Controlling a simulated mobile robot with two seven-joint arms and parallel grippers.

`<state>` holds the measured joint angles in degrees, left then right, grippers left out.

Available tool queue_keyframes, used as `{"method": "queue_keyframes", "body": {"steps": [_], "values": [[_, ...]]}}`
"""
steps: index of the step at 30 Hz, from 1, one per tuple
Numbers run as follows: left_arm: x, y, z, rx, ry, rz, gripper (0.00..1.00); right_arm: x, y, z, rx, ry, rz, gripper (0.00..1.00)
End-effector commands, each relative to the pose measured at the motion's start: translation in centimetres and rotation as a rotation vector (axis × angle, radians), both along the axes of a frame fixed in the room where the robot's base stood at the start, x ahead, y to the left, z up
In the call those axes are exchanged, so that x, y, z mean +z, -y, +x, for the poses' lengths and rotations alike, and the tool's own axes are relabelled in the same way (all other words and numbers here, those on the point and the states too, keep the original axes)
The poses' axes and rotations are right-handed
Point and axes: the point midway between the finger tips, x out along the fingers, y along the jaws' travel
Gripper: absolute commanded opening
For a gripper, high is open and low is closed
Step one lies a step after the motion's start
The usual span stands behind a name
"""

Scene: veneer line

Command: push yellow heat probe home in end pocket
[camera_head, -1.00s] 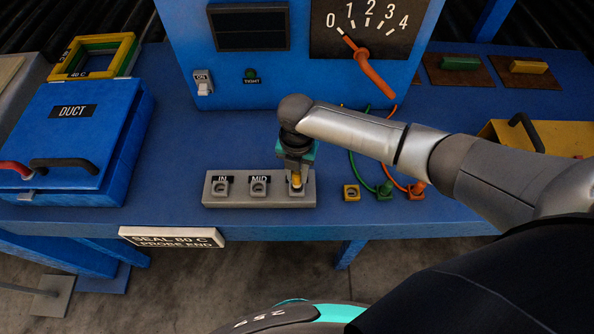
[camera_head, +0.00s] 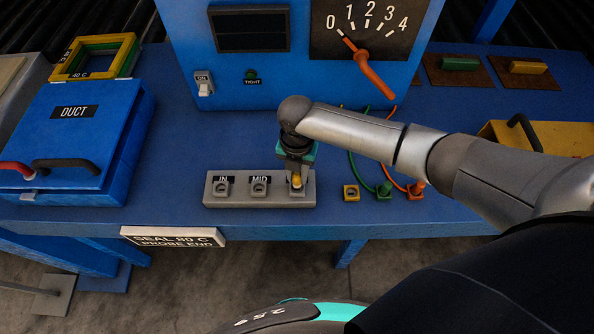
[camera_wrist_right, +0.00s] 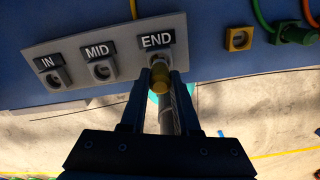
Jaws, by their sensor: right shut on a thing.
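The yellow heat probe (camera_head: 296,181) is in my right gripper (camera_head: 297,172), at the right-hand pocket of the grey pocket block (camera_head: 240,200). In the right wrist view the probe's yellow body (camera_wrist_right: 160,80) sits between the two dark fingers of the right gripper (camera_wrist_right: 160,85), right below the END label (camera_wrist_right: 157,41). The END pocket is mostly hidden behind the probe and fingers, so how deep the probe sits cannot be told. The IN pocket (camera_head: 221,189) and MID pocket (camera_head: 259,189) look empty. My left gripper is in neither view.
Right of the block are a yellow socket (camera_head: 351,193), a green plug (camera_head: 384,189) and an orange plug (camera_head: 416,191) with cables. A blue DUCT box (camera_head: 75,135) stands left. The blue cabinet with the dial (camera_head: 367,28) stands behind. Bench front is clear.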

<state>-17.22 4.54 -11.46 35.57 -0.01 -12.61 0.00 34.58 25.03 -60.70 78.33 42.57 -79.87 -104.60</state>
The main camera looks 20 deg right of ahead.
Motion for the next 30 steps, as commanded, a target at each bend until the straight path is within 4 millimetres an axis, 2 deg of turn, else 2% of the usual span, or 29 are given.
{"method": "queue_keyframes", "body": {"steps": [30], "values": [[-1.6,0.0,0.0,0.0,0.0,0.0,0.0,-2.1,0.0,0.0,0.0,0.001,0.001,0.0]]}}
